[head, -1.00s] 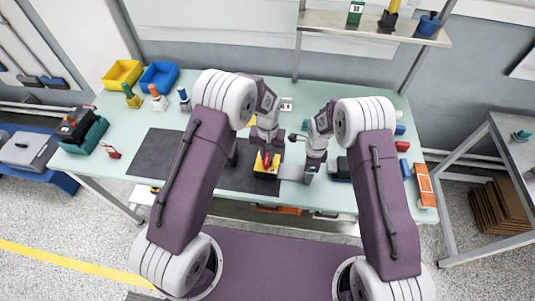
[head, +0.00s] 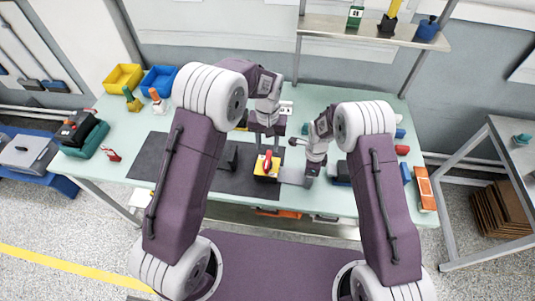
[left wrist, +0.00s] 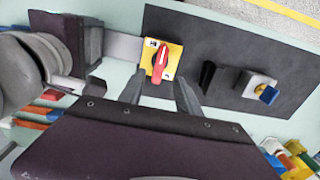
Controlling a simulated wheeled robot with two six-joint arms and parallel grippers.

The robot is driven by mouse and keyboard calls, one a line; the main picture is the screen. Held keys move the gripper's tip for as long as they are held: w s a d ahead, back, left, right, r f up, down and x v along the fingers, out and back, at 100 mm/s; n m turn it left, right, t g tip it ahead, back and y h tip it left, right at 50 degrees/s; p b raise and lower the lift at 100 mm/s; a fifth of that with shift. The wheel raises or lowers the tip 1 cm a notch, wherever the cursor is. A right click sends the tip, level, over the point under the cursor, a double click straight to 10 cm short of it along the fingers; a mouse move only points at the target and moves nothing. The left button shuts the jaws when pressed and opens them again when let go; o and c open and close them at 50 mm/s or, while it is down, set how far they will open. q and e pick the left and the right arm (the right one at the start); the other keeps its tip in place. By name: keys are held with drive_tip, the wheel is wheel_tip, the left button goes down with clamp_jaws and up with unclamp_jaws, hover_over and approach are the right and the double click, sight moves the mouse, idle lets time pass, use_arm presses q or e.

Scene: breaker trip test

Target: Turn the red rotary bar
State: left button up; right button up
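The red rotary bar (head: 267,161) sits on a yellow plate (head: 262,172) at the front of the bench. In the left wrist view the bar (left wrist: 160,61) lies along the picture's height, slightly tilted, on the yellow plate (left wrist: 150,50). My left gripper (head: 266,138) is behind the bar in the head view, apart from it. Its two fingers (left wrist: 160,93) are spread and empty in the wrist view, with the bar beyond their tips. My right gripper (head: 300,182) is low beside a grey piece (head: 291,174) next to the yellow plate; its fingers are not clear.
A black block (head: 230,156) stands on the dark mat (head: 148,160). A grey box with a blue knob (left wrist: 268,95) shows in the wrist view. Yellow (head: 123,77) and blue (head: 159,79) bins stand at the back left. An orange item (head: 425,190) lies at the right edge.

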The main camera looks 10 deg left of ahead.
use_arm(q)
wheel_tip(320, 180, up, 4)
drive_tip(key=shift+f, duration=0.15)
use_arm(e)
drive_tip(key=o, duration=2)
